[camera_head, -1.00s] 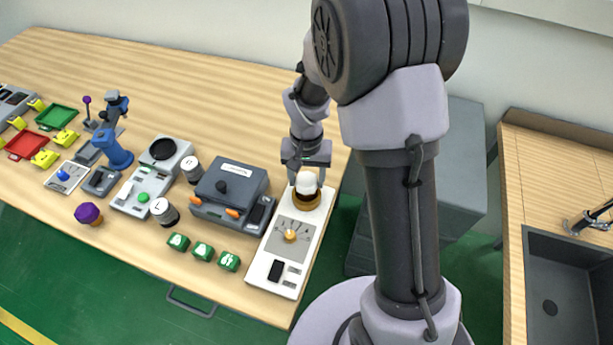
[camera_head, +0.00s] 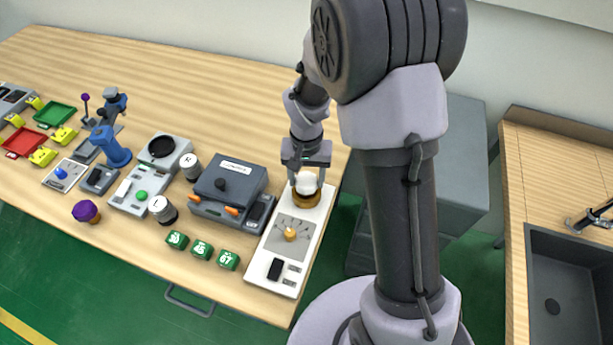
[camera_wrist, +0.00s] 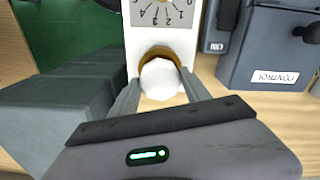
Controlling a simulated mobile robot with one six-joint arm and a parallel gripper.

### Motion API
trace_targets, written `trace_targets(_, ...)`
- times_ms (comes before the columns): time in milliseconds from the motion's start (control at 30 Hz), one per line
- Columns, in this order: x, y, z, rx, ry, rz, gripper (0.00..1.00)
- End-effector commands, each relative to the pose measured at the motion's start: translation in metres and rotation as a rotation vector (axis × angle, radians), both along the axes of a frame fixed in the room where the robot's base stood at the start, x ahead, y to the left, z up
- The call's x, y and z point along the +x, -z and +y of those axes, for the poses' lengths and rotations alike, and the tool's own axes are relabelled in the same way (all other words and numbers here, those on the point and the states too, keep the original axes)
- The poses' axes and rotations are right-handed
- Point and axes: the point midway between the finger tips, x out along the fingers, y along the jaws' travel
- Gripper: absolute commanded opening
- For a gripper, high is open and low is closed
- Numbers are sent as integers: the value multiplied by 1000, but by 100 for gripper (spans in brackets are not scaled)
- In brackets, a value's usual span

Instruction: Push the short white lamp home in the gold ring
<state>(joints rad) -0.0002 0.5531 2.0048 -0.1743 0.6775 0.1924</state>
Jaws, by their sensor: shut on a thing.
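The short white lamp (camera_head: 306,183) is a round white dome. It stands upright in the gold ring (camera_head: 306,199) at the far end of a white panel. The white part sits directly above the ring, and no dark base shows between them. My gripper (camera_head: 307,178) points down from above, with one finger on each side of the lamp, shut on it. In the wrist view the lamp (camera_wrist: 161,80) is between my fingertips (camera_wrist: 160,87), and the gold ring (camera_wrist: 158,52) shows as an arc behind it. The lamp's lower end inside the ring is hidden.
The white panel (camera_head: 262,262) also has a dial (camera_head: 291,235) and a dark switch. A grey box (camera_head: 228,185) stands close on its left. Green cubes (camera_head: 202,250), jars and trays lie further left. A grey cabinet (camera_head: 465,150) is beyond the table's right edge.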

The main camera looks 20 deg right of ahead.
Motion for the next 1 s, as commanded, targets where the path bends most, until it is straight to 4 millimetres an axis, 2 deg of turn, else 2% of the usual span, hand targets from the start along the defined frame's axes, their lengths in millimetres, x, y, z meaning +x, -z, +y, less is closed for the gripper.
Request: trace_targets(1000, 0, 13, 0, 0, 0, 0, 26)
